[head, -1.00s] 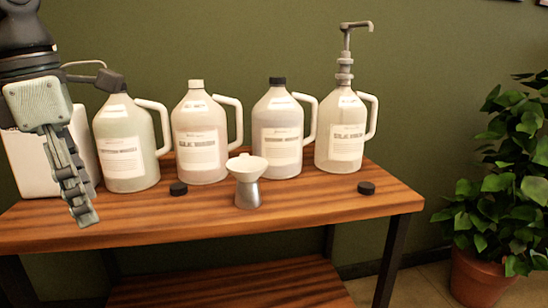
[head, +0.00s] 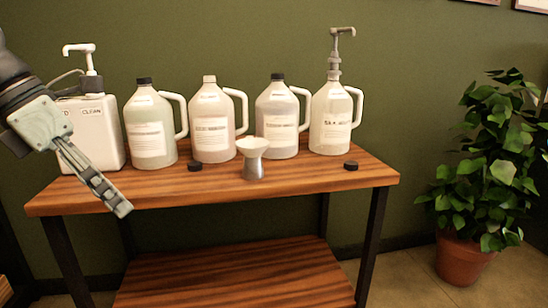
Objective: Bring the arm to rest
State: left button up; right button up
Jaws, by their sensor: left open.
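My left gripper (head: 120,206) is in the head view at the left, in front of the table's left end. Its fingers point down and to the right, and it is open and empty. It is apart from the jugs and overlaps part of the white pump container (head: 98,130) in the picture. My right gripper is not in view.
A wooden table (head: 330,180) bears several jugs, one with a grey pump (head: 335,52). A funnel on a metal cup (head: 253,165) and black caps (head: 194,165) (head: 351,165) stand in front. A potted plant (head: 465,262) is at the right. Room before the table looks clear.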

pick_arm(q)
jog(key=w+a+f+n+t+h+p, duration=0.1)
jog(key=w+a+f+n+t+h, duration=0.3)
jog(key=w+a+n+t, duration=0.9)
jog(key=s+a+f+n+y, duration=0.25)
jog(key=f+n+y, duration=0.25)
jog(key=f+n, duration=0.25)
jog(key=s+a+f+n+y, duration=0.1)
jog(key=a+f+n+y, duration=0.25)
jog(key=f+n, duration=0.4)
jog(key=s+d+f+n+g+y+p, duration=0.1)
jog(key=s+f+n+g+y, duration=0.15)
jog(key=s+f+n, duration=0.55)
jog(key=s+d+f+n+g+y, duration=0.1)
jog(key=s+f+n+g+y, duration=0.25)
jog(key=f, duration=0.95)
jog(key=s+d+f+n+g+h, duration=0.2)
jog(key=s+d+f+g, duration=0.1)
jog(key=s+d+f, duration=0.2)
jog(key=s+d+f+n+g+h, duration=0.2)
jog(key=s+d+f, duration=0.3)
jog(key=s+d, duration=0.4)
jog(key=shift+s+d+f+g+p, duration=0.15)
jog(key=shift+s+f+g+p, duration=0.2)
jog(key=shift+g, duration=0.35)
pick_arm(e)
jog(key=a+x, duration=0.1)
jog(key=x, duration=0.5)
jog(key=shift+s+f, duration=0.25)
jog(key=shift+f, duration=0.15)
